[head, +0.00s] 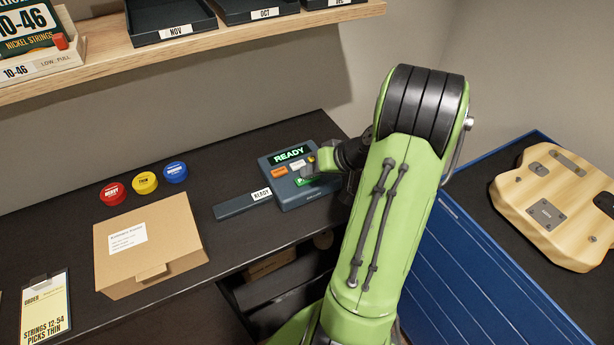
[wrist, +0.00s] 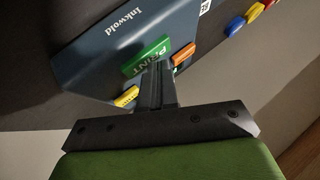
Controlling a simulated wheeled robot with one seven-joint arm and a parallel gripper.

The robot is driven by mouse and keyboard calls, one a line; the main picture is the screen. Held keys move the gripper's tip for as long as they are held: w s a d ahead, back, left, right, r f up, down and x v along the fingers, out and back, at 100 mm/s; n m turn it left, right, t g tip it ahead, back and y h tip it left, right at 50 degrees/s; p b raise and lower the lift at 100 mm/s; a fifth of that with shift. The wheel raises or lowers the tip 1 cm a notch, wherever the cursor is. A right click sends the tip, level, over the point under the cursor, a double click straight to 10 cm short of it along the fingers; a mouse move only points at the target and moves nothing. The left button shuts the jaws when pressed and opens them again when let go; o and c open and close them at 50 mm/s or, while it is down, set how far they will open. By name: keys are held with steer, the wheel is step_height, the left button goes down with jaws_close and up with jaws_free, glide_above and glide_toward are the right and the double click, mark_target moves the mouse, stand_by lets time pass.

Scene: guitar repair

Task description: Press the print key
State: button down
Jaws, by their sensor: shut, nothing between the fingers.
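The label printer (head: 318,190) is a dark blue-grey box on the dark bench, with a lit screen (head: 291,153) reading READY. Its green print key (head: 301,183) is partly hidden by my gripper in the head view. In the wrist view the green key (wrist: 146,54), lettered PRINT, lies just beside my fingertips. My gripper (wrist: 158,68) is shut and empty over the keys. I cannot tell whether it touches the green key.
A dark strip (head: 232,208) with a READY label extends left from the printer. A wooden shelf (head: 225,43) overhangs the bench. A guitar body (head: 530,195) lies right.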

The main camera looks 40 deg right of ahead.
mark_target(311, 179)
steer(key=shift+r+p, duration=0.6)
steer(key=shift+r, duration=0.25)
step_height(311, 179, up, 5)
steer(key=p, duration=0.4)
stand_by(0.4)
